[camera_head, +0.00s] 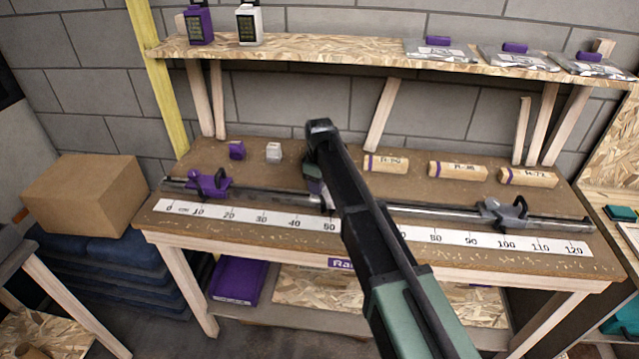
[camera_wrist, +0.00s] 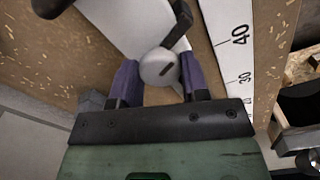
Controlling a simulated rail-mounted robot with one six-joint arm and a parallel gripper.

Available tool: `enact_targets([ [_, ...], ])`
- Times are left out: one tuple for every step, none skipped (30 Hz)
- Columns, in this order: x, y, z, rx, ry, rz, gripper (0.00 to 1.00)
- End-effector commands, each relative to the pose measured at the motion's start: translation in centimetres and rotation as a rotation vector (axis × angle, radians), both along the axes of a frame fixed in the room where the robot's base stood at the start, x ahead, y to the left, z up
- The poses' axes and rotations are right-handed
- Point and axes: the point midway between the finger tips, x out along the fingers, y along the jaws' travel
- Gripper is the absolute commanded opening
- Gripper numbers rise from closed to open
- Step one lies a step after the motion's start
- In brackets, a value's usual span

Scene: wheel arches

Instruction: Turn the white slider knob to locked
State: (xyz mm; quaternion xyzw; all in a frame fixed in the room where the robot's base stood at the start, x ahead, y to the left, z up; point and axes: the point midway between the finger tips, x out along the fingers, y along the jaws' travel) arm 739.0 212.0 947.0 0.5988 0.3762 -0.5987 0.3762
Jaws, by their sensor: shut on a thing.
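In the head view my arm covers most of the white slider, near the 50 mark of the scale, so the knob is hidden there. No locked or unlocked label is readable.
The rail (camera_head: 430,211) runs along the bench behind a white scale (camera_head: 265,219). A purple slider (camera_head: 208,184) sits at left, a grey slider (camera_head: 503,213) at right. A purple block (camera_head: 237,150), a white block (camera_head: 273,153) and labelled wooden blocks (camera_head: 457,170) stand behind.

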Motion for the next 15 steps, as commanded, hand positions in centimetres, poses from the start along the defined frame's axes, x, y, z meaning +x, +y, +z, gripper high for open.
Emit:
enact_targets([
  [-0.02, 0.00, -0.01, 0.000, 0.000, 0.032, 0.18],
  [-0.02, 0.00, -0.01, 0.000, 0.000, 0.055, 0.18],
  [-0.02, 0.00, -0.01, 0.000, 0.000, 0.083, 0.18],
  [-0.02, 0.00, -0.01, 0.000, 0.000, 0.104, 0.18],
  [-0.02, 0.00, -0.01, 0.000, 0.000, 0.123, 0.18],
  [-0.02, 0.00, -0.01, 0.000, 0.000, 0.147, 0.18],
  [-0.02, 0.00, -0.01, 0.000, 0.000, 0.164, 0.18],
  [-0.02, 0.00, -0.01, 0.000, 0.000, 0.179, 0.18],
  [-0.02, 0.00, -0.01, 0.000, 0.000, 0.199, 0.18],
  [-0.02, 0.00, -0.01, 0.000, 0.000, 0.212, 0.18],
  [-0.02, 0.00, -0.01, 0.000, 0.000, 0.224, 0.18],
  [-0.02, 0.00, -0.01, 0.000, 0.000, 0.237, 0.18],
  [-0.02, 0.00, -0.01, 0.000, 0.000, 0.246, 0.18],
  [-0.02, 0.00, -0.01, 0.000, 0.000, 0.255, 0.18],
  [-0.02, 0.00, -0.01, 0.000, 0.001, 0.264, 0.18],
])
